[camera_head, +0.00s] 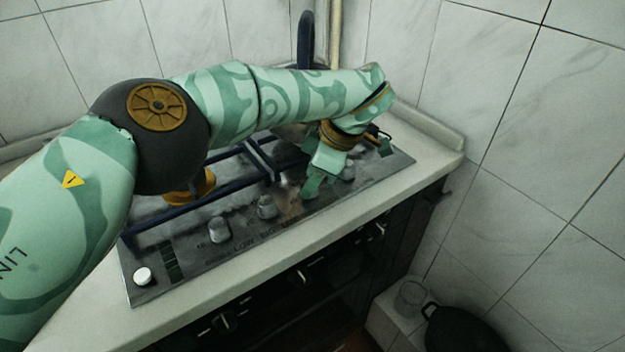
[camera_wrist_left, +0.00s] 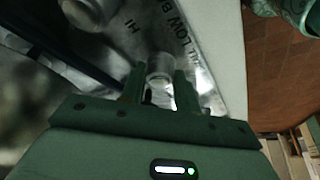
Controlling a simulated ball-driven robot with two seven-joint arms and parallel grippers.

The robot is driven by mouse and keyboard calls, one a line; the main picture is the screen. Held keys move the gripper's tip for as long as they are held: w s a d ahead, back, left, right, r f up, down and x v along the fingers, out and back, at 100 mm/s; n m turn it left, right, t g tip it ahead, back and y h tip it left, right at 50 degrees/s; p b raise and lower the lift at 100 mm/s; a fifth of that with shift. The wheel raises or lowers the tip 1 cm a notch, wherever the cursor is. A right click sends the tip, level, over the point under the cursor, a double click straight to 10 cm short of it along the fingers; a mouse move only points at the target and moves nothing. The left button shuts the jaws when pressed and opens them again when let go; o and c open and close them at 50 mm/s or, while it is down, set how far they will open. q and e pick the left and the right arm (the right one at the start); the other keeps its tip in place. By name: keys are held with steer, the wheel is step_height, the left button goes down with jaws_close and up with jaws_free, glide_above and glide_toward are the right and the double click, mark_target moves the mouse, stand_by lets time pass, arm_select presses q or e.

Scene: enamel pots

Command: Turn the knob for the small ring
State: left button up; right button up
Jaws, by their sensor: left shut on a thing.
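The steel cooktop (camera_head: 180,262) has a row of grey metal knobs along its front edge. My left gripper (camera_head: 311,192) points down at this row and hides most of the knob it is on. In the left wrist view its two fingers (camera_wrist_left: 160,88) stand on either side of that knob (camera_wrist_left: 160,68), shut on it. Another knob (camera_head: 267,207) is to the left of the gripper, and a further one (camera_head: 219,230) beyond it. A knob (camera_head: 347,170) shows to the right. I cannot read which ring each knob is for. My right gripper is out of view.
A white button (camera_head: 142,276) sits at the left front corner. Tiled walls close the back and right. A dark pot (camera_head: 465,330) stands low at right.

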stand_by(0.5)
arm_select(q)
steer(key=o, duration=1)
